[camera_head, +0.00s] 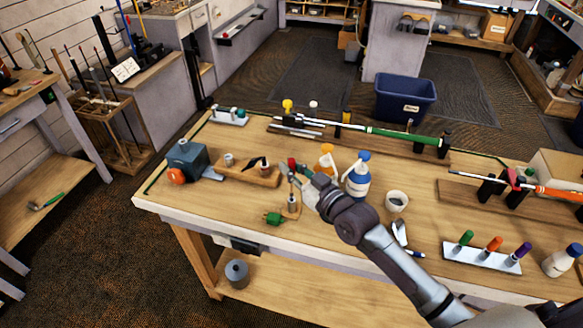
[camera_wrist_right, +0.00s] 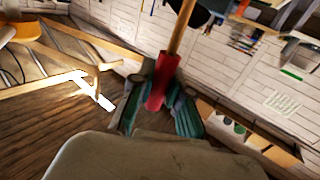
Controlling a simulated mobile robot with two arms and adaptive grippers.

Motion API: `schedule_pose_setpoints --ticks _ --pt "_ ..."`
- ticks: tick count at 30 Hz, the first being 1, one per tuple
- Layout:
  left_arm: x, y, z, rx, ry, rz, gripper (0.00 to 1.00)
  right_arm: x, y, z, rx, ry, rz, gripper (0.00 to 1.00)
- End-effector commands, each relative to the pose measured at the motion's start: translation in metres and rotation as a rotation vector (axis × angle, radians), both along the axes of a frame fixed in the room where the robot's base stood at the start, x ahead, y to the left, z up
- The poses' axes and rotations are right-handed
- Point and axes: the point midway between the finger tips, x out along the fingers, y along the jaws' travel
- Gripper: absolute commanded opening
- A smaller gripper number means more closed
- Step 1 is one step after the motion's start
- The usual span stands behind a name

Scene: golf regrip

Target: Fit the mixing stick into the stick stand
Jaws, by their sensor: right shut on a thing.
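My right gripper (camera_head: 303,173) is above the middle of the workbench, shut on the mixing stick. In the right wrist view the mixing stick's red grip (camera_wrist_right: 161,83) sits between the two dark teal fingers (camera_wrist_right: 160,112), with a wooden shaft running up out of the picture. In the head view the red end of the stick (camera_head: 291,163) shows just left of the fingers. The small wooden stick stand (camera_head: 291,211) is on the bench just below the gripper. I cannot tell whether the stick's lower end touches the stand or is in it. My left gripper is not in view.
A wooden block (camera_head: 247,173) and a grey-blue device (camera_head: 187,160) stand left. A green object (camera_head: 273,218) lies beside the stand. A yellow-capped bottle (camera_head: 326,160), a blue-and-white bottle (camera_head: 358,178) and a cup (camera_head: 397,201) stand right.

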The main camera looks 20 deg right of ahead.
Motion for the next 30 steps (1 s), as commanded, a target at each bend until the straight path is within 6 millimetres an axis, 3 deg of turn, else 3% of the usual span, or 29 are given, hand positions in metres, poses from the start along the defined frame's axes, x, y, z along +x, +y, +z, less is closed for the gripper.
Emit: schedule_pose_setpoints --ticks 30 --pt "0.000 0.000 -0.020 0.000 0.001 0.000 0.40 0.000 0.000 -0.025 -0.001 0.000 0.000 0.00"
